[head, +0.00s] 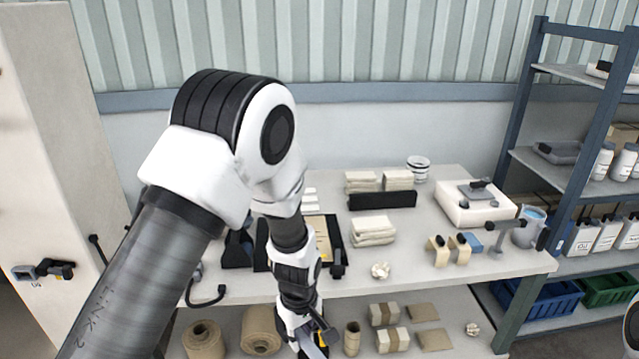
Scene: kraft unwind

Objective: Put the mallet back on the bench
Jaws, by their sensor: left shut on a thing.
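My left arm comes in from the left and reaches down in front of the bench. My left gripper (316,339) is at the bottom of the picture, below the bench top's front edge. It is shut on what looks like the mallet, of which a pale grey-blue part (313,351) shows at the frame's lower edge. The rest of it is hidden by the fingers or out of frame. The bench (420,277) has a pale top and a lower shelf. My right gripper is not in view.
Rolls (262,331) and small packs lie on the lower shelf. A blue rack (514,115) stands at right.

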